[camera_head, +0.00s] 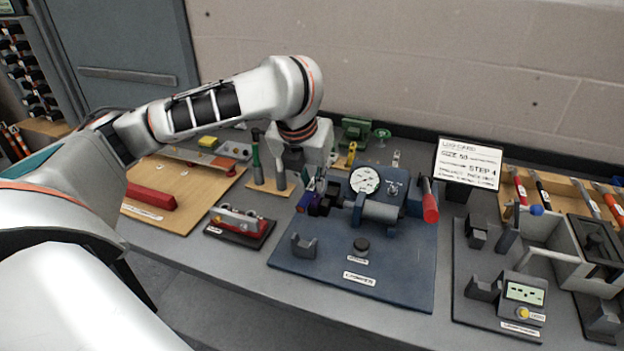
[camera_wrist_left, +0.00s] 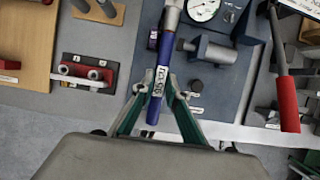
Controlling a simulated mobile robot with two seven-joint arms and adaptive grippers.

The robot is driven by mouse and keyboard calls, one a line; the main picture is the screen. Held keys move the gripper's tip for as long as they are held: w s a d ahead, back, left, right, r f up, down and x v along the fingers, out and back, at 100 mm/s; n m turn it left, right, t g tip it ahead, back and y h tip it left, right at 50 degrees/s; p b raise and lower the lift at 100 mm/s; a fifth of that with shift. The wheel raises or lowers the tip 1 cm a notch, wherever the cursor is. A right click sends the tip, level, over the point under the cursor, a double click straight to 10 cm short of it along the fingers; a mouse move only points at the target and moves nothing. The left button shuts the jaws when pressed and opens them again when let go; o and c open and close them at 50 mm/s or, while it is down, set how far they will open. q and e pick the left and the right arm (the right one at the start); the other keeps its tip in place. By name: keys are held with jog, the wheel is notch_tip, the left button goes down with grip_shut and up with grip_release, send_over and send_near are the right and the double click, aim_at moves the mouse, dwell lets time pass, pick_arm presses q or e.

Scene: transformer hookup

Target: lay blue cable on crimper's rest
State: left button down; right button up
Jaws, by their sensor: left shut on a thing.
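My left gripper (camera_head: 317,188) hangs over the left back part of the crimper's blue base (camera_head: 400,275). In the left wrist view its green fingers (camera_wrist_left: 157,92) are shut on the blue cable (camera_wrist_left: 153,112), which carries a white printed label. The cable runs up the picture to a grey and red end. In the head view only a small blue piece of the cable (camera_head: 307,200) shows beside the crimper. The crimper (camera_head: 380,210) has a dial gauge and a red-gripped lever. A grey forked rest (camera_head: 304,247) stands empty at the base's front left. My right gripper is out of view.
A red fixture (camera_head: 240,222) on a dark plate stands left of the crimper. Upright tools (camera_head: 268,165) stand behind it. A sign (camera_head: 468,163) and a tester with a green screen (camera_head: 523,294) are at the right. The front bench strip is clear.

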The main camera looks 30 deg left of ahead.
pick_arm(q)
jog(key=shift+f, duration=0.55)
notch_tip(320, 180, down, 2)
jog(key=shift+f+b, duration=0.15)
jog(key=shift+b, duration=0.3)
jog(key=shift+f+b, duration=0.8)
jog(key=shift+f, duration=2.7)
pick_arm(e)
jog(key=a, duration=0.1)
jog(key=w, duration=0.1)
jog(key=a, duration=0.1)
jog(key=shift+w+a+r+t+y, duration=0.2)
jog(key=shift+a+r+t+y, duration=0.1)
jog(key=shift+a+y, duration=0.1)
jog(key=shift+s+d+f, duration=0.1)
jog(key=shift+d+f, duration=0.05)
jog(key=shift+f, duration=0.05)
pick_arm(q)
jog(key=shift+p, duration=0.3)
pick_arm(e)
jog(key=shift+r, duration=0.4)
